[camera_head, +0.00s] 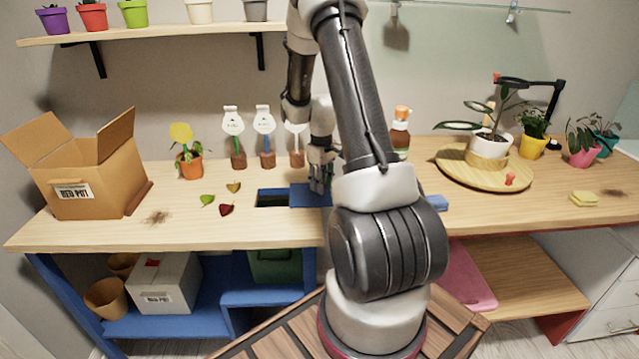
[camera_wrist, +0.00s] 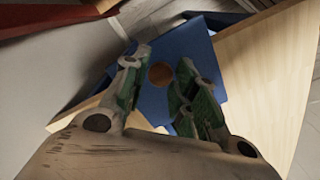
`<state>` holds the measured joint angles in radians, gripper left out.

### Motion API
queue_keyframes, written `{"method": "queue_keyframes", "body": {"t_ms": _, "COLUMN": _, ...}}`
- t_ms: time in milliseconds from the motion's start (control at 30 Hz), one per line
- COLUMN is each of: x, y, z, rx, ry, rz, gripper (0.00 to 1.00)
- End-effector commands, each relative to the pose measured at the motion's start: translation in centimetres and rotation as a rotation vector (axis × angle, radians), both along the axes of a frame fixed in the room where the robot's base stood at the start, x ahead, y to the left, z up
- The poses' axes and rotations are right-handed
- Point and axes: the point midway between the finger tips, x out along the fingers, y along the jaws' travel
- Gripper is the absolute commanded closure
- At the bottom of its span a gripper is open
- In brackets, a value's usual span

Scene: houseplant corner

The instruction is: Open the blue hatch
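The blue hatch (camera_head: 306,197) is a flat blue panel in the wooden tabletop. A dark, blue-rimmed opening (camera_head: 272,198) shows just left of it. In the wrist view the blue panel (camera_wrist: 205,52) has a round brown spot (camera_wrist: 160,74), a hole or a recess; I cannot tell which. My gripper (camera_head: 318,188) points down at the panel, and its fingertips are at or just above it. In the wrist view my gripper (camera_wrist: 163,64) has its fingers apart on either side of the brown spot, with nothing seen held. My arm hides the area to the right.
An open cardboard box (camera_head: 90,170) stands at the left. Several leaves (camera_head: 226,209) and a dirt patch (camera_head: 157,217) lie left of the opening. A round wooden board (camera_head: 450,168) bears a plant at right.

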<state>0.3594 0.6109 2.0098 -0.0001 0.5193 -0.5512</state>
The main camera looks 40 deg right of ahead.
Motion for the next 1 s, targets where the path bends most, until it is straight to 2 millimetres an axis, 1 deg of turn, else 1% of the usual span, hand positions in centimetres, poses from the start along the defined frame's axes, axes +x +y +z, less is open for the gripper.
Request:
{"method": "queue_keyframes", "body": {"t_ms": 33, "x": 0.0, "y": 0.0, "z": 0.0, "rx": 0.000, "ry": 0.000, "rz": 0.000, "gripper": 0.58}}
{"method": "queue_keyframes", "body": {"t_ms": 67, "x": 0.0, "y": 0.0, "z": 0.0, "rx": 0.000, "ry": 0.000, "rz": 0.000, "gripper": 0.54}}
{"method": "queue_keyframes", "body": {"t_ms": 333, "x": 0.0, "y": 0.0, "z": 0.0, "rx": 0.001, "ry": 0.001, "rz": 0.000, "gripper": 0.54}}
{"method": "queue_keyframes", "body": {"t_ms": 467, "x": 0.0, "y": 0.0, "z": 0.8, "rx": 0.000, "ry": -0.001, "rz": -0.001, "gripper": 0.54}}
{"method": "queue_keyframes", "body": {"t_ms": 567, "x": 0.1, "y": 0.0, "z": 2.4, "rx": -0.001, "ry": -0.003, "rz": -0.001, "gripper": 0.54}}
{"method": "queue_keyframes", "body": {"t_ms": 800, "x": 0.1, "y": 0.0, "z": 7.9, "rx": -0.001, "ry": -0.004, "rz": -0.001, "gripper": 0.54}}
{"method": "queue_keyframes", "body": {"t_ms": 900, "x": 0.0, "y": 0.0, "z": 9.7, "rx": -0.001, "ry": -0.002, "rz": -0.001, "gripper": 0.54}}
{"method": "queue_keyframes", "body": {"t_ms": 1000, "x": 0.0, "y": 0.0, "z": 11.0, "rx": -0.001, "ry": -0.001, "rz": -0.001, "gripper": 0.54}}
